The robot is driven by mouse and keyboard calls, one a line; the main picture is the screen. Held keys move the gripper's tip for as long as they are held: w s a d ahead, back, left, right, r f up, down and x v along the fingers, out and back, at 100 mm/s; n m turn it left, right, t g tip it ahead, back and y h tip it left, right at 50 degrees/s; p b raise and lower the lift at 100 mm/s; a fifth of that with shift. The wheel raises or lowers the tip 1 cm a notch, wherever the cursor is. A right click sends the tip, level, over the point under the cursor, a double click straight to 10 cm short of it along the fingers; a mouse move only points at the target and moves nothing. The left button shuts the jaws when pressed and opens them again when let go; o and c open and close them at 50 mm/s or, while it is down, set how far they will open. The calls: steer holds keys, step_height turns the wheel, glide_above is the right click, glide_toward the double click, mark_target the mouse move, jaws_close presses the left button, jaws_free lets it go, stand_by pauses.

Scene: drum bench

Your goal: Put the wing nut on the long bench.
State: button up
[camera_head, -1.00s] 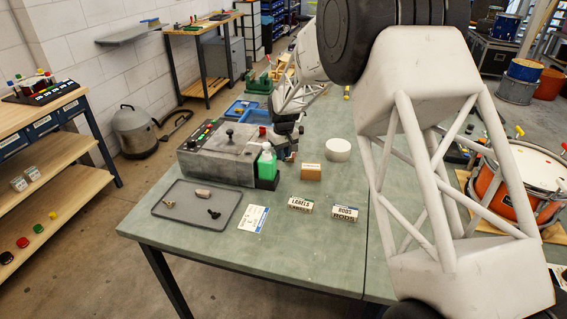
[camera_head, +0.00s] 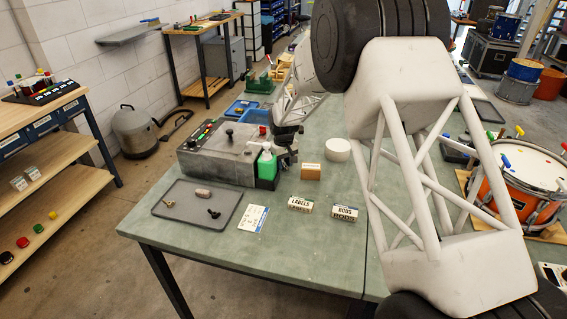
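A small brass-coloured piece (camera_head: 169,204), which looks like the wing nut, lies at the left of a grey tray (camera_head: 178,224). The tray rests on the near left part of the long green-topped bench (camera_head: 268,270). My gripper (camera_head: 287,152) is beside the green bottle at the right of the control box, well to the right of the tray and beyond it. Its fingers are small, dark and partly hidden, so I cannot see whether they are open or what is between them.
A pinkish cylinder (camera_head: 203,193) and a black piece (camera_head: 214,213) share the tray. A control box (camera_head: 218,155), green bottle (camera_head: 266,166), orange-brown block (camera_head: 310,172), white roll (camera_head: 337,150), label card (camera_head: 253,218) and two labelled boxes (camera_head: 300,204) stand around. The bench front is clear.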

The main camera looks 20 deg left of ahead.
mark_target(284, 163)
steer(key=shift+o, duration=0.7)
steer(key=shift+r, duration=0.1)
step_height(284, 163, up, 12)
stand_by(0.3)
stand_by(0.8)
